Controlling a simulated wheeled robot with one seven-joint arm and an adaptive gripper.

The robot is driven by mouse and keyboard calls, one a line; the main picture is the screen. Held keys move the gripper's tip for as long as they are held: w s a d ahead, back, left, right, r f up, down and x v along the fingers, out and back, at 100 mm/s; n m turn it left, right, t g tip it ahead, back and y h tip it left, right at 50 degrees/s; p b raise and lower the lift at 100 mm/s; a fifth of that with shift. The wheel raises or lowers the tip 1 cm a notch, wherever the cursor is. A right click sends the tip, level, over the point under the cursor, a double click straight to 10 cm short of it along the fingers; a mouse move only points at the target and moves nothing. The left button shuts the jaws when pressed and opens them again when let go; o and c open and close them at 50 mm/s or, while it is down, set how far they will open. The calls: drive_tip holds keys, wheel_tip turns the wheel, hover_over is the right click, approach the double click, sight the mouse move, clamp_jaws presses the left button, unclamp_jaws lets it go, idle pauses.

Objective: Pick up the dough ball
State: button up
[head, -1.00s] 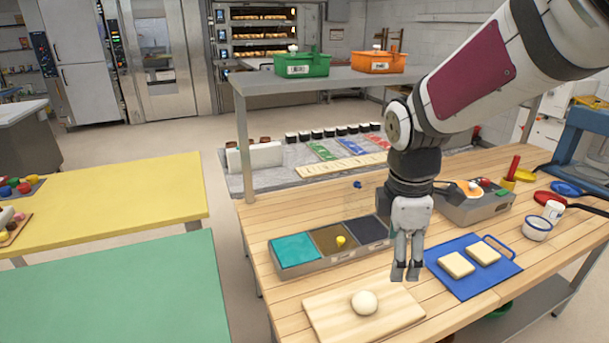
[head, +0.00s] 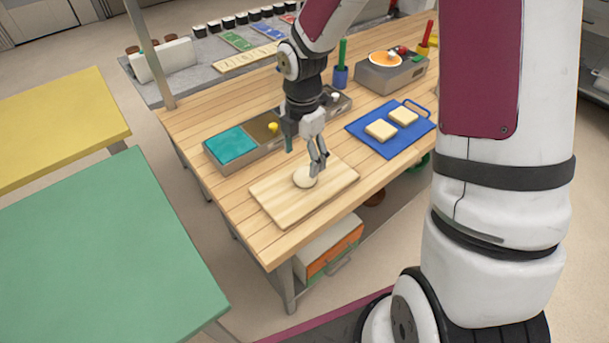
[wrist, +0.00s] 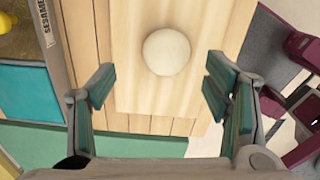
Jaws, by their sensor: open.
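The dough ball (head: 305,177) is a pale, round ball on the light wooden board (head: 278,204) near the front of the wooden table. In the wrist view the dough ball (wrist: 167,52) lies ahead of my gripper (wrist: 160,92), roughly centred between the fingers and beyond their tips. My gripper (head: 318,166) is over the board in the head view, with its fingers close to the ball and partly overlapping its right edge. The fingers are spread wide with nothing between them. I cannot tell the exact height of the fingertips over the board.
A divided bin (head: 212,155) with a teal section lies behind the board. A blue mat (head: 366,143) holding two pale slices (head: 380,130) lies to the right. A green table (head: 100,240) and a yellow table (head: 60,125) stand at the left.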

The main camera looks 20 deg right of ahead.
sight(305, 170)
drive_tip(key=shift+s+d+f, duration=0.1)
drive_tip(key=shift+s+f, duration=0.1)
drive_tip(key=shift+f, duration=1.25)
drive_tip(key=shift+s+d+f, duration=0.1)
drive_tip(key=shift+s+f, duration=0.1)
drive_tip(key=shift+f, duration=1.2)
drive_tip(key=c, duration=1.3)
